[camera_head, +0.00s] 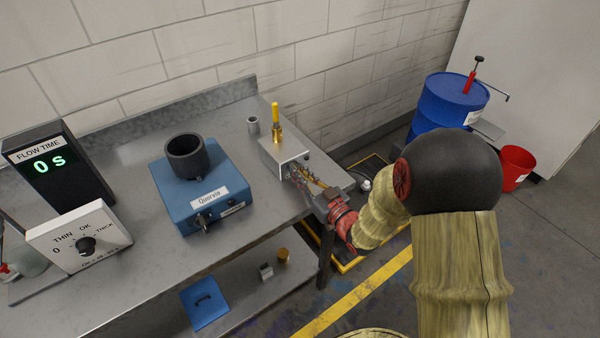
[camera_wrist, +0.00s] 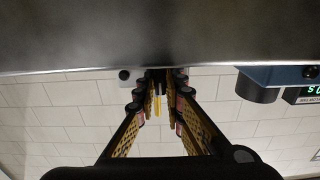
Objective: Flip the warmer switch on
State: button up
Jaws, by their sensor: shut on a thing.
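A blue box (camera_head: 197,178) with a black cup (camera_head: 187,157) stands on the steel table. Its front has a label and a small dark lever (camera_head: 204,221). To its right is a grey metal box (camera_head: 285,152) with an upright brass and yellow piece (camera_head: 276,118) on top. My gripper (camera_head: 300,178) reaches in from the right, low against the front of the grey box, apart from the blue box. In the upside-down wrist view my gripper (camera_wrist: 160,76) has its fingertips close together on something small that they hide. The yellow piece (camera_wrist: 157,105) shows beyond them.
A flow time display reading 0 s (camera_head: 52,165) and a white dial panel (camera_head: 80,238) stand at the left. A blue drum (camera_head: 447,103) and a red bucket (camera_head: 515,167) stand on the floor to the right.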

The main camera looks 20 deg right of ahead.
jog(key=shift+m, duration=0.4)
grip_shut()
jog(key=m+p, duration=0.1)
jog(key=m, duration=0.2)
jog(key=shift+m+p, duration=0.35)
jog(key=shift+m, duration=0.05)
jog(key=m+p, duration=0.2)
jog(key=m, duration=0.2)
jog(key=shift+w+d+m, duration=0.1)
jog(key=shift+d+m, duration=0.05)
jog(key=shift+m, duration=0.15)
jog(key=m+p, duration=0.2)
jog(key=m, duration=0.3)
jog(key=shift+f+m+p, duration=0.15)
jog(key=shift+m+p, duration=0.7)
jog(key=shift+m, duration=0.95)
jog(key=o, duration=0.6)
grip_release()
jog(key=shift+o, duration=0.5)
